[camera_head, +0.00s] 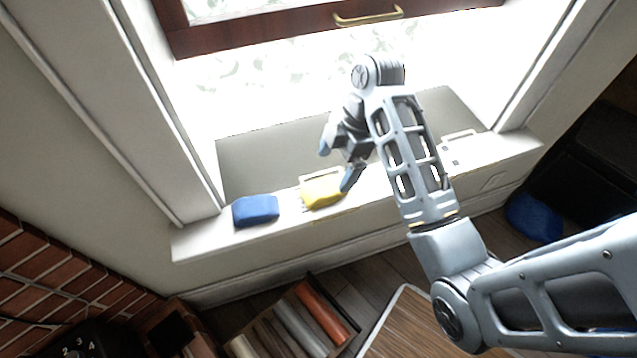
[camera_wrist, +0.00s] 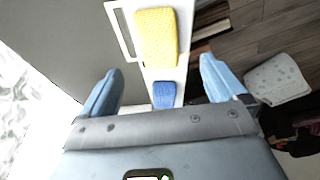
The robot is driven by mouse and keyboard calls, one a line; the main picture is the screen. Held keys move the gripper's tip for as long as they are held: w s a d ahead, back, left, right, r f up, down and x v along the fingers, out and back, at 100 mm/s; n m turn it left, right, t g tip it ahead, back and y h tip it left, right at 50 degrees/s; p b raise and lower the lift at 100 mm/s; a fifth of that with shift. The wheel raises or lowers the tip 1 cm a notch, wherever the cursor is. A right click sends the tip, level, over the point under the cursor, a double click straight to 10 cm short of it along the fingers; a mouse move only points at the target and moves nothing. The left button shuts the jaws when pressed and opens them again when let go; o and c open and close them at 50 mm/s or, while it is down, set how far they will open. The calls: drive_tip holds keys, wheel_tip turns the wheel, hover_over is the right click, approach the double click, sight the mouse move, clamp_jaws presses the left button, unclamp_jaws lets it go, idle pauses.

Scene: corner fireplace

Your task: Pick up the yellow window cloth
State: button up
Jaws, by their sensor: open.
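The yellow window cloth (camera_head: 323,191) lies on the white window sill (camera_head: 195,239), to the right of a blue cloth (camera_head: 256,210). In the wrist view the yellow cloth (camera_wrist: 157,37) is ahead of the fingertips and between their lines, with the blue cloth (camera_wrist: 164,94) nearer the gripper in the picture. My gripper (camera_head: 336,164) is open and empty. It is just above and right of the yellow cloth in the head view, with one finger's tip by the cloth's right end. The head view does not show clearly whether they touch.
The window frame with a brass handle (camera_head: 368,15) stands behind the sill. A box of rolled items (camera_head: 293,325) and a wooden-topped piece (camera_head: 400,322) are below on the floor. A blue object (camera_head: 534,217) lies at the right. A brick wall (camera_head: 50,270) is at the left.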

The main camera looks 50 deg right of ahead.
sight(327, 186)
drive_tip(key=x, duration=0.7)
drive_tip(key=shift+a+f, duration=0.1)
drive_tip(key=shift+f, duration=0.2)
drive_tip(key=c, duration=1.1)
drive_tip(key=shift+r, duration=0.1)
drive_tip(key=shift+r, duration=0.6)
wheel_tip(327, 186, up, 3)
drive_tip(key=shift+f, duration=0.15)
drive_tip(key=s+d+r+p, duration=0.5)
drive_tip(key=s+d+r, duration=0.1)
drive_tip(key=s, duration=0.3)
drive_tip(key=shift+s+d+r, duration=0.2)
drive_tip(key=shift+s+r, duration=0.2)
drive_tip(key=shift+r, duration=0.05)
